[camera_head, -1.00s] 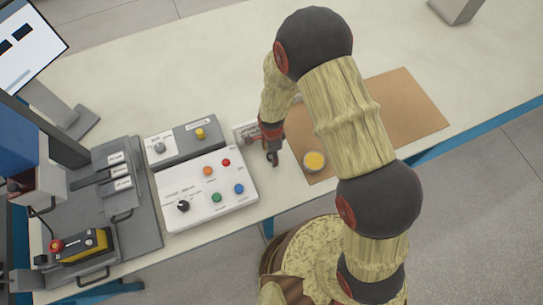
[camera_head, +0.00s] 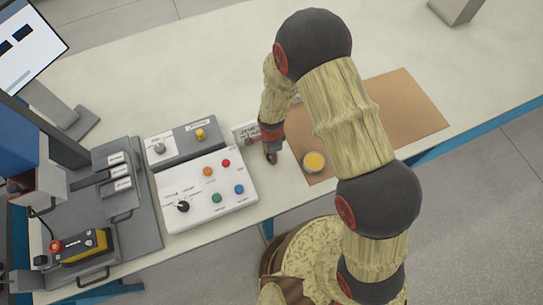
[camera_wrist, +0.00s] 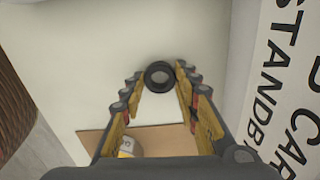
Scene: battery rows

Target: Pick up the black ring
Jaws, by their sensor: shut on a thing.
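The black ring (camera_wrist: 159,76) shows in the wrist view between my fingertips, with both fingers touching its sides. My gripper (camera_wrist: 158,77) is shut on it, close over the pale table. In the head view my gripper (camera_head: 271,157) is just right of the white button panel, near the table's front edge. The ring cannot be made out there.
A white button panel (camera_head: 207,204) lies to the left of my gripper. A brown mat (camera_head: 412,106) with a round yellow-topped item (camera_head: 314,162) lies to the right. A sign with printed letters (camera_wrist: 287,80) stands close at the right in the wrist view.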

